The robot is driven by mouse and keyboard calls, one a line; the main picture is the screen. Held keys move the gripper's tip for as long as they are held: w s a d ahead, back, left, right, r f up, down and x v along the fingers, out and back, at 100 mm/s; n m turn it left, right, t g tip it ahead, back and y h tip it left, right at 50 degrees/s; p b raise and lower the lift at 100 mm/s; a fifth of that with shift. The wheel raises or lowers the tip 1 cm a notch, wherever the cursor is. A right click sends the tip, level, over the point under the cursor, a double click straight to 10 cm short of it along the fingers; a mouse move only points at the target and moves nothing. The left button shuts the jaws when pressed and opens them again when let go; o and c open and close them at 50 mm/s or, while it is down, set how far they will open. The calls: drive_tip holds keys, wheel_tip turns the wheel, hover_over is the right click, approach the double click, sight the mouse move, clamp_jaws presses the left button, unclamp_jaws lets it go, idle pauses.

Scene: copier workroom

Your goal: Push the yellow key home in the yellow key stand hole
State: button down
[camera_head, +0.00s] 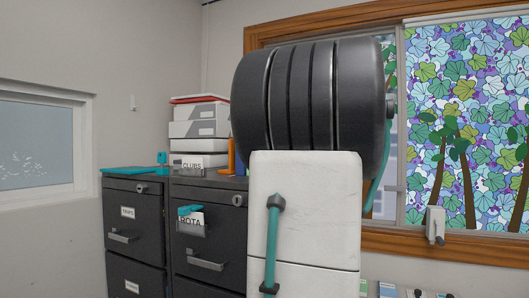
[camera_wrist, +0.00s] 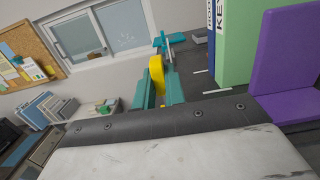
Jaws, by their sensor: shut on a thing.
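The yellow key (camera_wrist: 157,72) shows in the wrist view as a rounded yellow piece, upper middle. My gripper (camera_wrist: 158,88), with teal fingers on either side of it, is shut on it. In the head view my own arm hides the gripper and the key. I cannot make out the yellow key stand or its hole in either view, so I cannot tell whether the key touches it. A small teal piece (camera_wrist: 164,43) stands just beyond the key in the wrist view; I cannot tell what it is.
Dark filing cabinets (camera_head: 134,221) stand left in the head view, with stacked white boxes (camera_head: 199,128) on top. A thin orange upright (camera_head: 232,156) is beside them. In the wrist view a green binder (camera_wrist: 235,45) and a purple panel (camera_wrist: 283,55) stand close on the right.

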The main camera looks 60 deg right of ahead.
drive_tip(key=shift+f, duration=1.25)
drive_tip(key=c, duration=1.4)
unclamp_jaws()
drive_tip(key=s, duration=0.7)
drive_tip(key=shift+s+d+f, duration=0.3)
drive_tip(key=shift+s, duration=0.1)
